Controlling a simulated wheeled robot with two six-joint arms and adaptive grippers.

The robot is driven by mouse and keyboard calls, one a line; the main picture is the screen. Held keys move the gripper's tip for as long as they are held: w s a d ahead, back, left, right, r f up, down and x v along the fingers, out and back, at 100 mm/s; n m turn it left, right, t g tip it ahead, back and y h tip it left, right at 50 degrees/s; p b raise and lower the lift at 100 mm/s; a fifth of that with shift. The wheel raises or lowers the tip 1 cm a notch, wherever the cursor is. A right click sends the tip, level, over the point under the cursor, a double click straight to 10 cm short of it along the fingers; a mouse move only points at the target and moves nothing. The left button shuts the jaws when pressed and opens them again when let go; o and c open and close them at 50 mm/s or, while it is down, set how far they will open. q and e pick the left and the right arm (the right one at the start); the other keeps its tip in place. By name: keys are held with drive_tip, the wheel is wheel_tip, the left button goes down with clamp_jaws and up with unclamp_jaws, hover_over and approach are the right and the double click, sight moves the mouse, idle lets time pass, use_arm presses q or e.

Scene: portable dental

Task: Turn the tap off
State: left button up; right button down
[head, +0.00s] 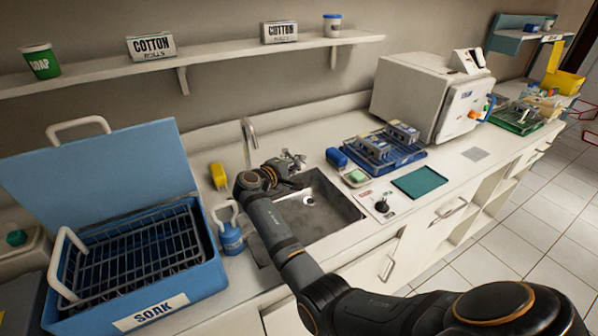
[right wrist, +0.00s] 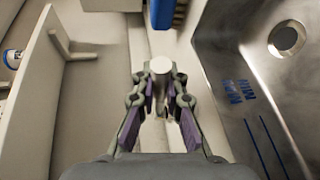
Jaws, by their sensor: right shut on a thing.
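The tap's metal spout (head: 247,135) rises at the back of the steel sink (head: 335,205) in the head view. My right gripper (head: 290,160) reaches across the sink to its back edge. In the right wrist view, its fingers (right wrist: 160,88) are shut on the tap handle, whose round metal end (right wrist: 160,65) shows between the fingertips. The fingers hide the lower part of the handle. The sink drain (right wrist: 287,38) shows at the upper right. I cannot tell whether water runs. My left gripper is not in view.
A blue soak box (head: 140,305) with a raised lid and a blue bottle (head: 229,235) stand left of the sink. A yellow item (head: 218,176) lies behind it. A blue item (head: 337,157) and soap dish (head: 356,178) are to the right. A wall shelf (head: 225,48) runs above.

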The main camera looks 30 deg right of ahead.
drive_tip(key=shift+a+m+g+b, duration=0.1)
drive_tip(key=shift+m+g+b, duration=0.2)
drive_tip(key=shift+g+b, duration=0.1)
drive_tip(key=c, duration=1.4)
unclamp_jaws()
drive_tip(key=shift+a, duration=0.1)
